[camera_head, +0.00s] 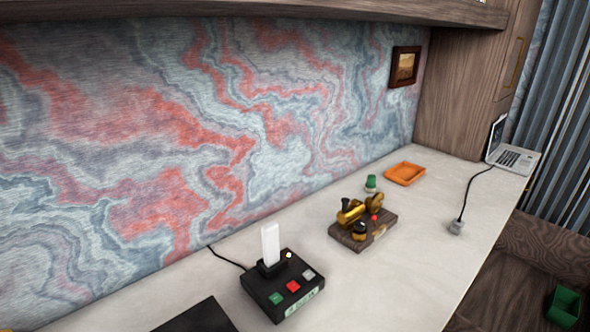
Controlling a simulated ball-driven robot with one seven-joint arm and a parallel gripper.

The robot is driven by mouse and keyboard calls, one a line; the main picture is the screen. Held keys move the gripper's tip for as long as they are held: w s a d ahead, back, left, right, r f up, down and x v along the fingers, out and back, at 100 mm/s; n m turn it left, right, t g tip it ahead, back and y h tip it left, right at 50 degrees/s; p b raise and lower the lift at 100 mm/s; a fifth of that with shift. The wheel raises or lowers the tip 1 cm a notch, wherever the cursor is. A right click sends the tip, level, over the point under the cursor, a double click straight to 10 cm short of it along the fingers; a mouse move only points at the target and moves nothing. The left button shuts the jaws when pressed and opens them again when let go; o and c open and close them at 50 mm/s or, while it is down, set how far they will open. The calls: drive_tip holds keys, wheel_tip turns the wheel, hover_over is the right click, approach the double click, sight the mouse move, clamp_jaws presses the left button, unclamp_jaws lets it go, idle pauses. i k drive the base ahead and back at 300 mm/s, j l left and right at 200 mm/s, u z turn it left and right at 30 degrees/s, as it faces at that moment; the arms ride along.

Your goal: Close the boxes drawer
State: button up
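A brown wooden structure (545,247) shows below the desk top at the lower right, cut off by the picture's edge. It looks like an open drawer, with a green open box (564,305) inside or on it. Its front and any handle are out of view, so how far it stands open cannot be told. My gripper is not in view.
The pale desk top (400,290) holds a black button box (283,292), a wooden block with brass parts (362,232), a green cup-like object (371,183), an orange tray (404,173) and a laptop (512,157). A cable plug (456,227) lies near the right edge.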

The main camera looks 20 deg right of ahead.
sight(510, 293)
drive_tip(key=k+l, duration=0.3)
drive_tip(key=l, duration=0.15)
drive_tip(key=k+l, duration=0.3)
drive_tip(key=k+l+z, duration=0.1)
drive_tip(key=l+z, duration=0.15)
drive_tip(key=z, duration=0.15)
drive_tip(key=k+l+z, duration=0.1)
drive_tip(key=l+z, duration=0.5)
drive_tip(key=z, duration=0.4)
drive_tip(key=k, duration=0.05)
